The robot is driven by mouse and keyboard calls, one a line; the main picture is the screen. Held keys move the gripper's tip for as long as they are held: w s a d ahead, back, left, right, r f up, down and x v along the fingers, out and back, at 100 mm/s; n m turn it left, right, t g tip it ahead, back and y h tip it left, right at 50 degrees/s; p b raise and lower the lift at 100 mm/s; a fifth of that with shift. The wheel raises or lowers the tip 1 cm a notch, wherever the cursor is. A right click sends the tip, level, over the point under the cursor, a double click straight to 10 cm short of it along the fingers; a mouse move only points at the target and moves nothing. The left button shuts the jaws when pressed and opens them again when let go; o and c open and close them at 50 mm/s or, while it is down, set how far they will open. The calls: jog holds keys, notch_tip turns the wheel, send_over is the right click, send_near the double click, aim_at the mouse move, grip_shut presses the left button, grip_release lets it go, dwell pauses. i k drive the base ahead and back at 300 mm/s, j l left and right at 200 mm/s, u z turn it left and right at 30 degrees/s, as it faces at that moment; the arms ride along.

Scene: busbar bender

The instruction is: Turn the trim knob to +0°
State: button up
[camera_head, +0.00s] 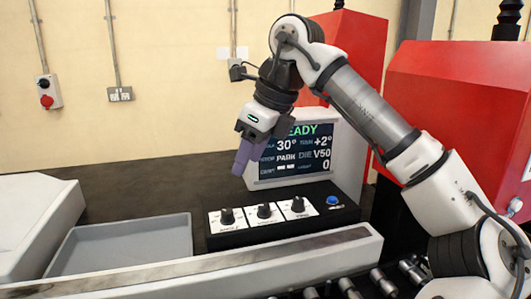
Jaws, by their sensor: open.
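A black control panel (275,224) carries three black knobs on white plates: a left knob (227,215), a middle knob (264,211) and a right knob (298,204). The labels under them are too small to read, so I cannot tell which is the trim knob. The display (295,155) behind the panel shows READY, 30°, TRIM +2°, STOP PARK and DIE V50. My gripper (240,171) is open, pointing down in the air above the knobs and in front of the display's left edge, apart from the panel. Its purple fingers overlap in this view.
A blue button (333,200) sits at the panel's right end. A grey tray (120,245) lies to the left. A pale rail (220,270) and rollers (348,286) run along the front. Red machine housings (455,105) stand at the right, behind my arm.

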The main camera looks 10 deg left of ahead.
aim_at(298, 206)
jog(key=k, duration=1)
